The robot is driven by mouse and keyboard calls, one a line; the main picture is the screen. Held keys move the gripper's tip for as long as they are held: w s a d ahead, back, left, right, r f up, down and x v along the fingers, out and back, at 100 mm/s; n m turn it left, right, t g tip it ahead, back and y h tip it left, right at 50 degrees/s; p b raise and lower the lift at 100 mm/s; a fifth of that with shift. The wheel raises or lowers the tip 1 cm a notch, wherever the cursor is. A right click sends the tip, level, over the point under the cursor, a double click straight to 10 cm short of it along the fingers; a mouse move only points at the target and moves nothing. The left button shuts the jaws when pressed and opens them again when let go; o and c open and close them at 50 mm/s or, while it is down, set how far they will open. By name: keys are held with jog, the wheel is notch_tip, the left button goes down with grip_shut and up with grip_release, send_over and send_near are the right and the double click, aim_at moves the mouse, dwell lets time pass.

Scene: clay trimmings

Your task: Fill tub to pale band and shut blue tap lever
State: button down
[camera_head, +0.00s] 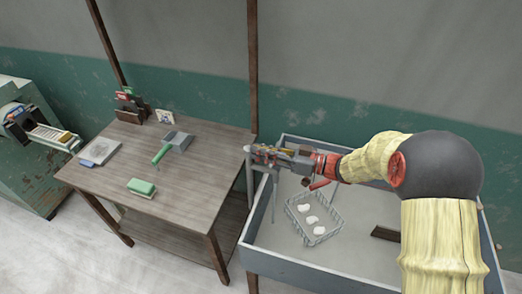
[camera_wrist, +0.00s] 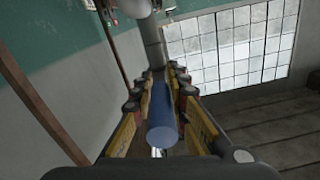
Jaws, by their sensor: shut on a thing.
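My gripper (camera_head: 264,154) is at the left rim of a large grey basin (camera_head: 278,268), in the head view. In the wrist view, my gripper (camera_wrist: 157,82) is shut on the blue tap lever (camera_wrist: 162,122), which lies lengthwise between the fingers. A grey pipe (camera_wrist: 152,42) rises beyond the lever. In the head view my gripper hides the lever and most of the tap. I cannot make out a separate tub, a pale band or a water level.
A wire basket (camera_head: 300,207) with white lumps stands in the basin. A dark block (camera_head: 385,233) lies at the basin's right. A wooden table (camera_head: 190,205) to the left holds a green-handled tool (camera_head: 163,153), a green brush (camera_head: 142,187) and a grey slab (camera_head: 100,151).

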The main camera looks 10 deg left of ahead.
jog(key=c, duration=2.2)
grip_release()
jog(key=shift+w+r, duration=0.1)
jog(key=shift+r, duration=0.2)
jog(key=o, duration=0.5)
jog(key=shift+a+f, duration=0.1)
jog(key=shift+f, duration=0.1)
jog(key=shift+c, duration=0.2)
jog(key=s+d, duration=0.1)
jog(key=d, duration=1.1)
jog(key=shift+s, duration=0.35)
jog(key=shift+s+f, duration=0.1)
